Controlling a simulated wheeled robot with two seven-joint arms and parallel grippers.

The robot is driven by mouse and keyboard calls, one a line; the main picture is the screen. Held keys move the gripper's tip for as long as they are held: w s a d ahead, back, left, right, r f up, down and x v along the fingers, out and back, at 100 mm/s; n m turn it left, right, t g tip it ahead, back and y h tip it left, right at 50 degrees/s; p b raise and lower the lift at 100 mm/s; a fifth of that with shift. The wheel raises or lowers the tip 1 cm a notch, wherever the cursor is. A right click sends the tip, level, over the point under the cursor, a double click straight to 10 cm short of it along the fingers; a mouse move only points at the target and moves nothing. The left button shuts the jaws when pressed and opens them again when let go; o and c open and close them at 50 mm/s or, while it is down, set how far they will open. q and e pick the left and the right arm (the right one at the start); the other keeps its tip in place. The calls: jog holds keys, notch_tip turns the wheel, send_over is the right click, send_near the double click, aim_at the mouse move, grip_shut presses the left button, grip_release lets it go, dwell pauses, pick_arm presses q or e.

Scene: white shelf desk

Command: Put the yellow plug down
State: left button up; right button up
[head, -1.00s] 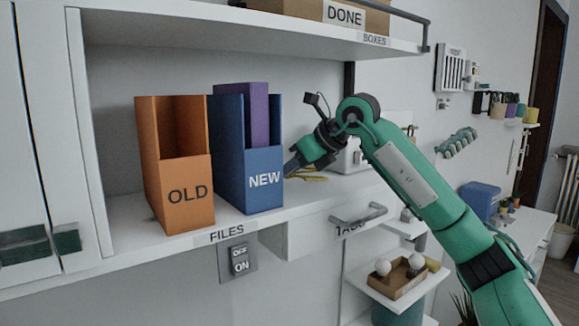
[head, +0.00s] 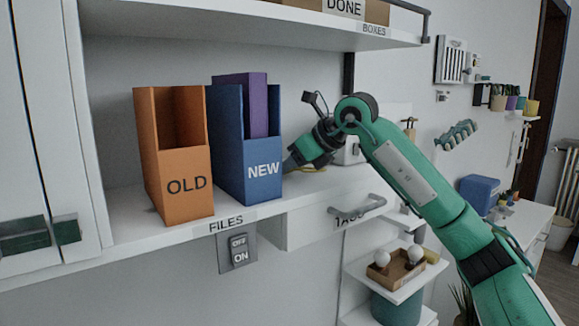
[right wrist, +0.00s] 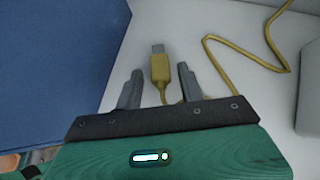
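The yellow plug (right wrist: 159,66) lies on the white shelf in the right wrist view, its pale metal tip pointing away from my gripper. Its yellow cable (right wrist: 268,62) curves off to the right. My right gripper (right wrist: 158,80) is open; its two grey fingers stand on either side of the plug with a visible gap on each side. In the head view my right gripper (head: 290,163) is low over the shelf, just right of the blue NEW file box (head: 262,174); the plug itself cannot be made out there. My left gripper is not in view.
The blue box wall (right wrist: 55,50) stands close on the left of my right gripper. A white device (head: 350,152) stands behind and to the right. An orange OLD file box (head: 184,185) is further left. The upper shelf (head: 300,30) overhangs the compartment.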

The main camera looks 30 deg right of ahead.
jog(key=shift+r, duration=0.25)
jog(key=shift+w+r+p, duration=0.1)
jog(key=shift+r+p, duration=0.35)
jog(key=shift+p, duration=0.1)
jog(key=b+v, duration=0.3)
jog(key=v, duration=0.9)
jog(key=shift+f, duration=0.15)
